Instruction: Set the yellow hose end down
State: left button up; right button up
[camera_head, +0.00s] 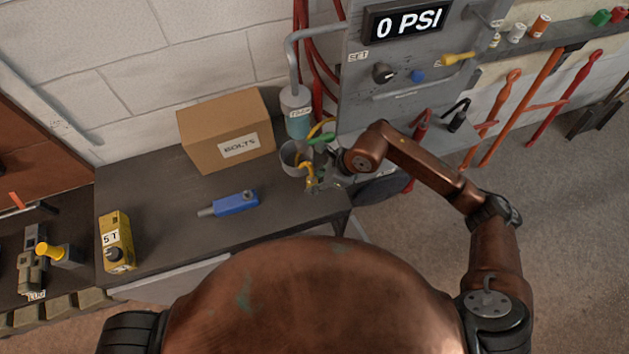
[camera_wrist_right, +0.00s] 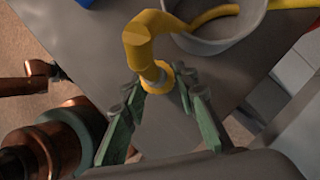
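The yellow hose end (camera_head: 309,181) is at the right end of the dark bench top (camera_head: 165,190), beside the grey bucket (camera_head: 289,156). Its yellow hose bends out of the bucket. In the right wrist view the yellow hose end (camera_wrist_right: 156,76) has a round collar between the fingertips of my right gripper (camera_wrist_right: 158,82). The green fingers close in on both sides of the collar and appear to touch it. In the head view my right gripper (camera_head: 322,183) is small and partly hidden by its arm. Whether the hose end touches the bench is unclear. My left gripper is not in view.
A BOLTS box (camera_head: 228,130) and a bottle (camera_head: 297,112) stand behind. A blue tool (camera_head: 235,203) and a yellow 5 T box (camera_head: 117,241) are on the bench to the left. A grey panel (camera_head: 410,85) reads 0 PSI. Bench between blue tool and bucket is clear.

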jog(key=o, duration=0.3)
jog(key=shift+o, duration=0.2)
jog(key=shift+r, duration=0.2)
jog(key=v, duration=1.2)
